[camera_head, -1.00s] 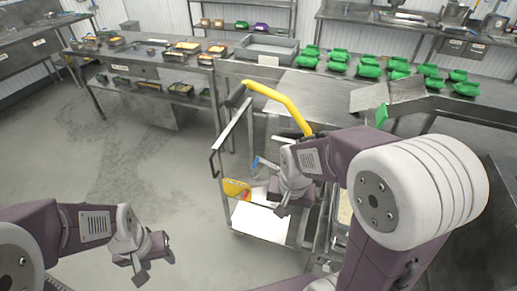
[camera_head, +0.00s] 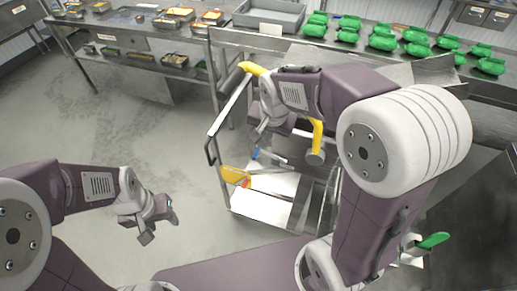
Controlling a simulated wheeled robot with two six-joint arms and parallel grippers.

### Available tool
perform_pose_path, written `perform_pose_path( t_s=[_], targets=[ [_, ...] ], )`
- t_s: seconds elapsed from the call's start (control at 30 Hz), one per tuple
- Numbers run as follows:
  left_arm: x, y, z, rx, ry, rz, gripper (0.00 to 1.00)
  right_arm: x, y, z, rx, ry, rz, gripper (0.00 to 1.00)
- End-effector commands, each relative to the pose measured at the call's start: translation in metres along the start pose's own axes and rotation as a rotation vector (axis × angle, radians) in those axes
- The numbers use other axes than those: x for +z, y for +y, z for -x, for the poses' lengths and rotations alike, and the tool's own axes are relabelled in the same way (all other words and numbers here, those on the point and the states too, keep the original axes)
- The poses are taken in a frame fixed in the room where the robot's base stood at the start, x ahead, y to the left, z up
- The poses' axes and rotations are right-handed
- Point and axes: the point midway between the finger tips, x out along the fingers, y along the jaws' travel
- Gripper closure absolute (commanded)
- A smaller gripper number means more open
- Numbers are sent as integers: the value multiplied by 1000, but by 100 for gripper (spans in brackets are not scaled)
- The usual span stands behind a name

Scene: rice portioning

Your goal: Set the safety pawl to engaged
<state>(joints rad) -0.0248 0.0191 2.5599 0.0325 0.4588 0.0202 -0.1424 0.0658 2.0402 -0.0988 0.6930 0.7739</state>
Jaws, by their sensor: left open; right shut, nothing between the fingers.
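A steel cart (camera_head: 217,185) stands at centre, with a bent yellow lever (camera_head: 317,138) mostly hidden behind my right arm. A small blue piece (camera_head: 255,154) shows on the cart just below my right gripper. I cannot tell which part is the safety pawl. My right gripper (camera_head: 258,132) is shut and empty, in front of the cart's upper part near the lever; I cannot tell whether it touches anything. My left gripper (camera_head: 150,234) is open and empty over the floor, left of the cart and apart from it.
A yellow holder (camera_head: 236,175) and a white sheet (camera_head: 262,208) are low on the cart. A green handle (camera_head: 433,241) shows at lower right. Floor at left is clear.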

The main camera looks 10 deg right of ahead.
Motion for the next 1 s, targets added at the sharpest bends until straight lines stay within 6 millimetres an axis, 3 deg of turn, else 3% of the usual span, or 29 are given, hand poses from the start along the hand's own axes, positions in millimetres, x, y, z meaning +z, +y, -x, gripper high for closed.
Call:
perform_pose_path(
  t_s=[0.3,0.5,0.7,1.0],
  targets=[
    [0,0,-3,0,0,0,52,1,1,-71,4,-4,0,100],
    [0,0,-3,0,0,0,52,7,-7,-103,2,-4,2,100],
    [0,0,-3,0,0,0,52,10,-13,-116,0,-1,1,100],
    [0,0,-3,0,0,0,52,10,-13,-117,0,0,0,100]
  ],
)
